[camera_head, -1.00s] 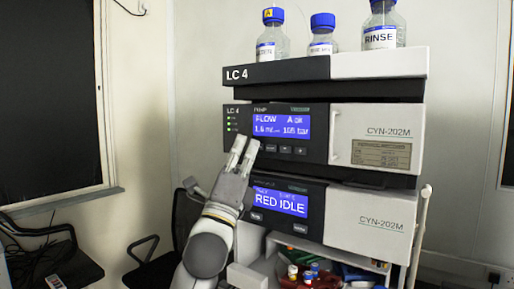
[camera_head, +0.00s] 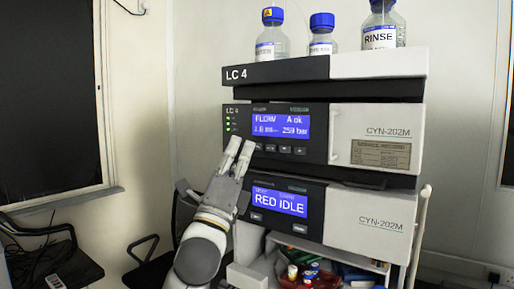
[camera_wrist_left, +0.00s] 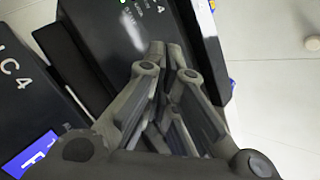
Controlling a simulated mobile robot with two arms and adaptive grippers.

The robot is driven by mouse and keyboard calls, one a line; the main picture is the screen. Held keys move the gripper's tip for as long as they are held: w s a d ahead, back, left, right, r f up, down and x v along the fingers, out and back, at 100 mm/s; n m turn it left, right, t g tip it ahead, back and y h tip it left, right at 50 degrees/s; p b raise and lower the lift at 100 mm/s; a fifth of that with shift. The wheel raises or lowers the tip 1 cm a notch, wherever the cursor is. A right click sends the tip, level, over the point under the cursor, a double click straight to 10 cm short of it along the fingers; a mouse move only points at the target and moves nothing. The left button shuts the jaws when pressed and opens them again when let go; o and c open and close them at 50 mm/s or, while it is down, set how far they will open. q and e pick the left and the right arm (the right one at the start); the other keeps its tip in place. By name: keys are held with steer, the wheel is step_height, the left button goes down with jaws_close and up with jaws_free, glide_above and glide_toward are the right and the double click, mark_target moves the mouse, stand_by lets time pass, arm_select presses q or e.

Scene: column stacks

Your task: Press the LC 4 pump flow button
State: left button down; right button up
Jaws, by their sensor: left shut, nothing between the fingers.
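The LC 4 stack (camera_head: 275,71) stands in the middle of the head view. In the left wrist view the left gripper's fingers (camera_wrist_left: 170,50) overlap the dark module front. My right gripper is not in view.
Several blue-capped bottles (camera_head: 321,37) stand on top. A shelf with small vials is below. A black chair (camera_head: 145,262) is at the left.

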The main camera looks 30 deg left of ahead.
arm_select(q)
steer(key=shift+s+a, duration=0.2)
steer(key=shift+s, duration=2.3)
